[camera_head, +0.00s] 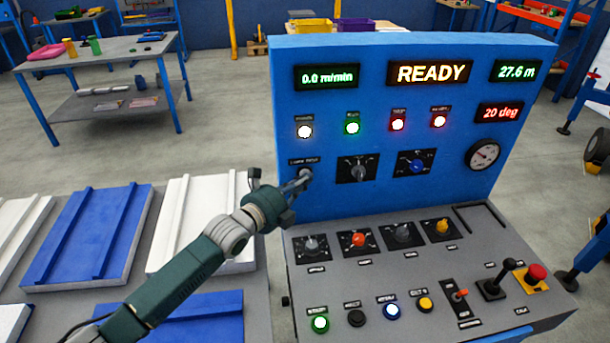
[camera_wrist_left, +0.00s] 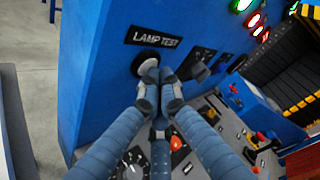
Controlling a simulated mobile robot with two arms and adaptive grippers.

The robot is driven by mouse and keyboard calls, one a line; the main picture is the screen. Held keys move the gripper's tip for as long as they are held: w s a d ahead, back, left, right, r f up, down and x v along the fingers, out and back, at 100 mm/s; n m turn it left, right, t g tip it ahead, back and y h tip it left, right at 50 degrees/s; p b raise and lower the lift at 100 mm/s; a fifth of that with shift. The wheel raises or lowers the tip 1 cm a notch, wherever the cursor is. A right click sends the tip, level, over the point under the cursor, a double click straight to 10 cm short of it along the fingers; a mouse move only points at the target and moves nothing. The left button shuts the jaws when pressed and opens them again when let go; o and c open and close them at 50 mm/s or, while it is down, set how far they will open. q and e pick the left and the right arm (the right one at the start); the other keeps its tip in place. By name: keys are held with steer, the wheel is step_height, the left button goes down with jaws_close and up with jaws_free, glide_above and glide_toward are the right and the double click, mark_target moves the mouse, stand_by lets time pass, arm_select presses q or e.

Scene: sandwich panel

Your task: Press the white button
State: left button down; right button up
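The white button (camera_head: 306,173) sits on the upright blue panel, under a label at its left side. In the left wrist view the white round button (camera_wrist_left: 151,63) has a dark ring and the label "LAMP TEST" above it. My left gripper (camera_head: 300,184) is at the button, its fingers reaching to the panel. In the left wrist view its fingertips (camera_wrist_left: 160,80) are drawn together, empty, and overlap the button's lower edge. I cannot tell whether they press it. My right gripper is not in view.
Lit white, green and red lamps (camera_head: 398,125) are above the button, under a "READY" display (camera_head: 428,73). A dark rotary switch (camera_head: 358,168) is close right of it. The sloped grey console (camera_head: 330,275) below carries knobs, buttons and a joystick. White and blue panels (camera_head: 85,235) lie left.

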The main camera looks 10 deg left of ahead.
arm_select(q)
steer(key=shift+r, duration=0.1)
steer(key=shift+s+d+p, duration=0.25)
steer(key=shift+s+p, duration=0.35)
steer(key=shift+s, duration=0.1)
steer(key=s+p, duration=0.1)
steer(key=s+d+p, duration=0.1)
steer(key=s, duration=0.1)
steer(key=s+d+p, duration=0.1)
steer(key=shift+s, duration=0.35)
steer(key=shift+f, duration=0.2)
stand_by(0.6)
